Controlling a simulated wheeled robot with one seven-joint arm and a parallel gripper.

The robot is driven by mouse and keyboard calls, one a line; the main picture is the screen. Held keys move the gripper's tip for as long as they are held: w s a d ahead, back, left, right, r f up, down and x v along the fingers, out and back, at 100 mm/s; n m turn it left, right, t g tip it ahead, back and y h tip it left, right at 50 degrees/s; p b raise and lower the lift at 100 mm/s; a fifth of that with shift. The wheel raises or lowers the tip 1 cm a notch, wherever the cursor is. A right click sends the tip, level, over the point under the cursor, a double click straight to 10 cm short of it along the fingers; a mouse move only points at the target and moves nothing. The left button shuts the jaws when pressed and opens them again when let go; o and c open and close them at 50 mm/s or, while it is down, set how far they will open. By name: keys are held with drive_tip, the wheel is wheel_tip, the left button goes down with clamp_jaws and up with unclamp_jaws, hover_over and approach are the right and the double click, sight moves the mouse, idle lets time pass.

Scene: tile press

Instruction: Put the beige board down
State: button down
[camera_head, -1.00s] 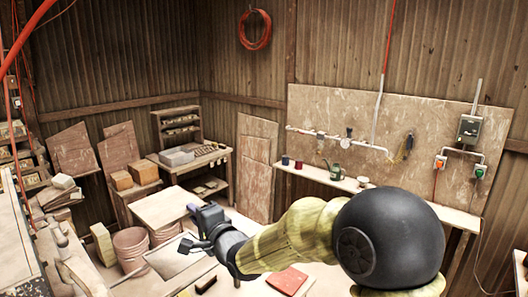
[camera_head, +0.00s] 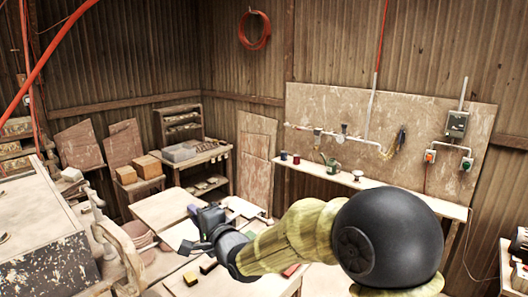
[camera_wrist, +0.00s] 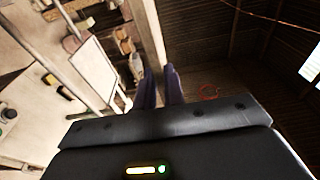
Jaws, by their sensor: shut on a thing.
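The beige board (camera_head: 160,207) is a flat, pale panel in the head view, reaching left from my gripper (camera_head: 193,212). In the wrist view, the board (camera_wrist: 149,35) shows as a narrow pale strip running up from between the two purple fingers (camera_wrist: 160,85). My gripper is shut on the board's near edge. The board appears held above the work table; the gap beneath it cannot be judged. Part of the board's edge is hidden by the fingers.
A worn machine with a pale top (camera_head: 50,215) stands at the left. A back shelf (camera_head: 190,155) and a wall bench (camera_head: 395,190) stand beyond.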

drive_tip(key=w+d+f+m+t+h, duration=0.1)
drive_tip(key=d+f+m+t+h, duration=0.2)
drive_tip(key=d+f, duration=0.95)
drive_tip(key=d+f+m+h, duration=0.4)
drive_tip(key=d+f, duration=0.5)
drive_tip(key=f, duration=0.7)
drive_tip(key=w+d+f+m+t+h, duration=0.15)
drive_tip(key=d+f+h, duration=0.35)
drive_tip(key=d+f, duration=0.75)
wheel_tip(320, 180, down, 14)
drive_tip(key=a+b, duration=0.2)
drive_tip(key=b, duration=1)
drive_tip(key=shift+s+b, duration=0.35)
drive_tip(key=s, duration=0.1)
drive_tip(key=s+r, duration=0.1)
drive_tip(key=s, duration=0.1)
drive_tip(key=s+r, duration=0.1)
drive_tip(key=shift+s, duration=0.15)
